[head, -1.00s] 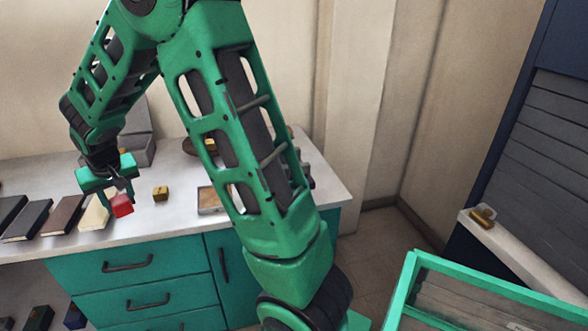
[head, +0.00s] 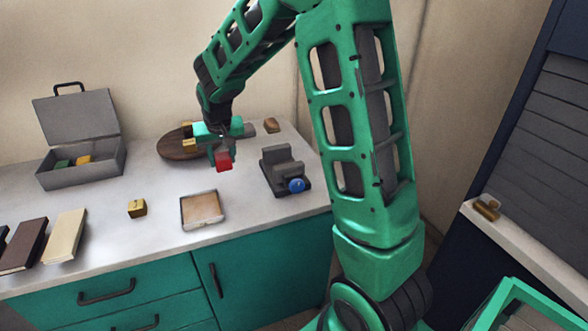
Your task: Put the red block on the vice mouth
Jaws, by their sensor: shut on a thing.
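The red block (head: 223,161) is held between the fingers of my gripper (head: 222,150), which is shut on it. The block hangs above the worktop, to the left of the vice. The dark grey vice (head: 284,168) stands on the right part of the worktop, with a blue round knob at its front. The vice's mouth faces upward and looks empty from here; its exact gap is hard to make out. My gripper partly hides the round brown board behind it.
The worktop (head: 110,210) holds an open grey toolbox (head: 80,165), a round wooden board (head: 178,146), a shallow tray (head: 184,213), a brass block (head: 137,208) and books (head: 65,235). A brown block (head: 271,125) lies behind the vice.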

